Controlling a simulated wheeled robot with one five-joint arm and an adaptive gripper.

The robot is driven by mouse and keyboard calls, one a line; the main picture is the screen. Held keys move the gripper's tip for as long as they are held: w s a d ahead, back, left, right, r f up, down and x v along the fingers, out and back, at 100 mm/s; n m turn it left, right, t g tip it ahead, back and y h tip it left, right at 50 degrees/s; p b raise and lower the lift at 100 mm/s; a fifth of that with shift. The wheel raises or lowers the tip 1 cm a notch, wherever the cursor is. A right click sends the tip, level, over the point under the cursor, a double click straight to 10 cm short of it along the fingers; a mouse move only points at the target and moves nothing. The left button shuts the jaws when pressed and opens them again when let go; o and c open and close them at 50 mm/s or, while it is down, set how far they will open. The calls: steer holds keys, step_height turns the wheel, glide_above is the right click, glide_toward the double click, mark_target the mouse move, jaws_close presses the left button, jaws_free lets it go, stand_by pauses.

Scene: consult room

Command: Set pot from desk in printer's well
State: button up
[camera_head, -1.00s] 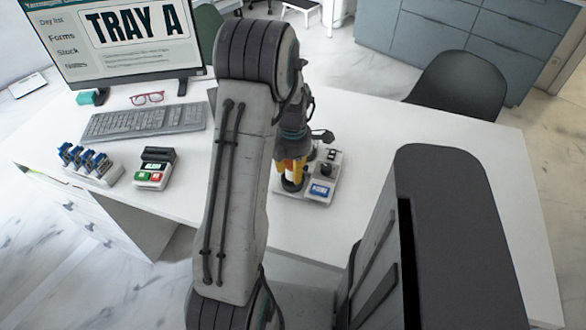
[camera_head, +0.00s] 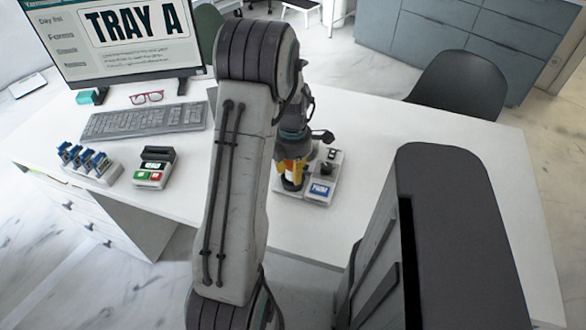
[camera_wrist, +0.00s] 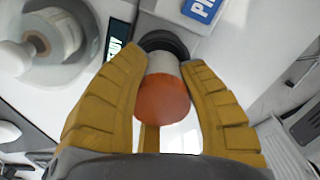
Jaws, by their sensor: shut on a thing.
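The pot (camera_wrist: 162,98) has an orange round end and a pale grey body. In the wrist view my gripper (camera_wrist: 163,66) is shut on it, one yellow finger on each side. The pot's far end lines up with a black ring (camera_wrist: 166,42) on the printer; whether it is inside the ring or just above it I cannot tell. In the head view the printer (camera_head: 316,200) is a light grey box with a blue label, on the desk. My gripper (camera_head: 293,174) is over its left part, and my arm hides much of this spot.
The white desk (camera_head: 420,150) also holds a keyboard (camera_head: 143,121), red glasses (camera_head: 147,98), a card terminal (camera_head: 153,170) and a rack of blue-topped items (camera_head: 88,163) at the left. A monitor (camera_head: 120,50) stands behind. The desk right of the printer is clear.

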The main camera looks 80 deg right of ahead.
steer(key=shift+f+b, duration=0.85)
stand_by(0.8)
steer(key=shift+o, duration=0.4)
steer(key=shift+a+f+b, duration=0.3)
steer(key=shift+f+b, duration=0.25)
steer(key=shift+f, duration=0.15)
steer(key=shift+c, duration=1)
steer(key=o, duration=1.3)
steer(key=shift+d, duration=0.1)
steer(key=shift+o, duration=0.4)
steer(key=shift+d, duration=0.1)
steer(key=shift+o, duration=1.1)
steer(key=shift+d+r, duration=0.1)
